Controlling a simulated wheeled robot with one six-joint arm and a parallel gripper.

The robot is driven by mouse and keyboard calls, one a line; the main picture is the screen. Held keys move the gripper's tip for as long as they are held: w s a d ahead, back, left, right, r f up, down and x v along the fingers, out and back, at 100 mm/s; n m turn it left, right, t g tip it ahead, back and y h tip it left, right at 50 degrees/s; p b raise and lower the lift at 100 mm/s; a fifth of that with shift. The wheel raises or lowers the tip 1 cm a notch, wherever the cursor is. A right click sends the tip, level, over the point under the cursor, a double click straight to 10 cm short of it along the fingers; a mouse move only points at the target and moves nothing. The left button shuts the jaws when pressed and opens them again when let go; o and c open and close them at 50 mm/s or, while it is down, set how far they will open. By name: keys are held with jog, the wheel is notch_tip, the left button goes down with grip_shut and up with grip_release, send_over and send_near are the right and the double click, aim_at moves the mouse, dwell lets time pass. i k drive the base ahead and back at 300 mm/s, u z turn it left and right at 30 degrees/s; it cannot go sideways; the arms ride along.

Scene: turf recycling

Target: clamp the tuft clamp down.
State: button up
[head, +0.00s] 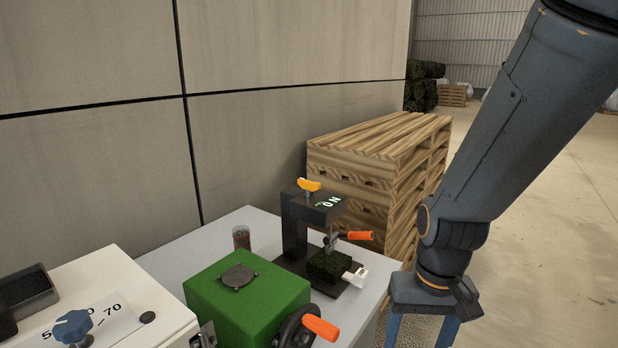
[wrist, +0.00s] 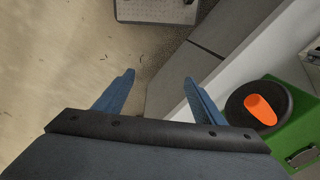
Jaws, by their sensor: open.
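The tuft clamp, a small metal clamp with an orange lever (head: 358,235), sits on a dark test stand (head: 294,228) in the head view. The lever sticks out to the right, roughly level. Below it a dark green turf piece (head: 328,264) lies on the stand's base. My gripper (head: 418,332) is right of the stand, beyond the table's right edge, pointing down, apart from the clamp. In the wrist view my gripper (wrist: 159,77) is open with nothing between its fingers. The clamp cannot be made out there.
A green box (head: 245,300) with a black handwheel (head: 291,330) and orange knob stands in front of the stand; the handwheel also shows in the wrist view (wrist: 240,96). A glass of brown granules (head: 241,238) stands behind. Stacked pallets (head: 378,165) rise behind the table. Floor right is clear.

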aim_at(354, 234)
jog(key=z, duration=1.4)
jog(key=i, duration=2.75)
jog(key=u, duration=3.7)
